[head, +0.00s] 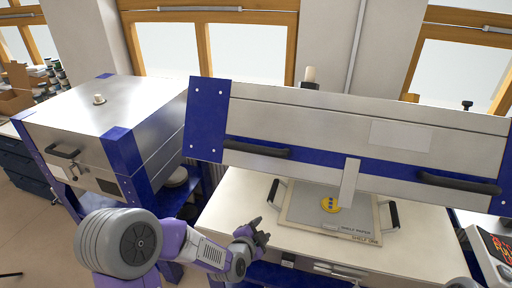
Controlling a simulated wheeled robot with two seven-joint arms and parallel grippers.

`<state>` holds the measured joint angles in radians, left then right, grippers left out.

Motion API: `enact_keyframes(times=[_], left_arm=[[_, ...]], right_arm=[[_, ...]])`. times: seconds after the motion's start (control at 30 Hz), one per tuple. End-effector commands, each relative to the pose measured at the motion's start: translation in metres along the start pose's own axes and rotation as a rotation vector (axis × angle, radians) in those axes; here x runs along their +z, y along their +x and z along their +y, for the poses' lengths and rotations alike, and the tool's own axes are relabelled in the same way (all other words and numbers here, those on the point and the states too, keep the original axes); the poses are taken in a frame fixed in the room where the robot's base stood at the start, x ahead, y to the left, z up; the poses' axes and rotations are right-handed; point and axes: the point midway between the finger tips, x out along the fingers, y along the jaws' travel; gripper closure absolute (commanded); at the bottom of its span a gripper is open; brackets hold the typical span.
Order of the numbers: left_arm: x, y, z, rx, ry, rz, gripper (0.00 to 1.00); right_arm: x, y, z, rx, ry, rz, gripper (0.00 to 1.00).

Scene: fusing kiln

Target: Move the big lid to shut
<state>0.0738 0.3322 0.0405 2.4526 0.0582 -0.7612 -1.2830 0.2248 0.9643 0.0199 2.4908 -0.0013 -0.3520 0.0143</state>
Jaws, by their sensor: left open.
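The big lid (305,112) is raised over the kiln bed, a wide metal panel with blue corners. It is open, and I see its front face. Two dark handles are on its lower part, a left handle (258,149) and a right handle (458,184). My left gripper (262,232) is open and empty, below the left handle and apart from it, in front of the kiln bed (236,196).
On the bed lies a board (312,226) with dark handles, bearing a yellow round piece (329,204). A smaller metal kiln (110,110) with its lid down stands at left. Windows are behind.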

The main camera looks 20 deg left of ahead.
Motion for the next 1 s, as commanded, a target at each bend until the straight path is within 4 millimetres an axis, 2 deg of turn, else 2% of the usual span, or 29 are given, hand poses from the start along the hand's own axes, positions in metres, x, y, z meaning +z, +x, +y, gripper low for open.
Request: enact_keyframes(times=[0.03, 0.1, 0.2, 0.3, 0.4, 0.53, 1.0], left_arm=[[-0.026, -0.016, -0.041, -0.098, 0.110, 0.040, 0.50], [-0.052, -0.036, -0.084, -0.222, 0.265, 0.069, 0.50], [-0.082, -0.066, -0.134, -0.380, 0.446, 0.080, 0.50], [-0.101, -0.090, -0.167, -0.496, 0.571, 0.069, 0.50], [-0.111, -0.105, -0.184, -0.560, 0.642, 0.057, 0.50], [-0.115, -0.105, -0.192, -0.584, 0.672, 0.049, 0.50], [-0.129, -0.051, -0.222, -0.580, 0.670, 0.050, 0.50]], right_arm=[[0.001, -0.011, -0.004, 0.000, 0.000, 0.000, 0.66], [0.001, -0.018, -0.007, 0.000, 0.000, 0.000, 0.66], [0.001, -0.026, -0.010, 0.000, 0.000, 0.000, 0.66], [0.001, -0.031, -0.012, 0.000, 0.000, 0.000, 0.66], [0.002, -0.034, -0.013, 0.000, 0.000, 0.000, 0.66], [0.002, -0.034, -0.013, 0.000, 0.000, 0.000, 0.66], [0.002, -0.039, -0.015, 0.000, 0.000, 0.000, 0.66]])
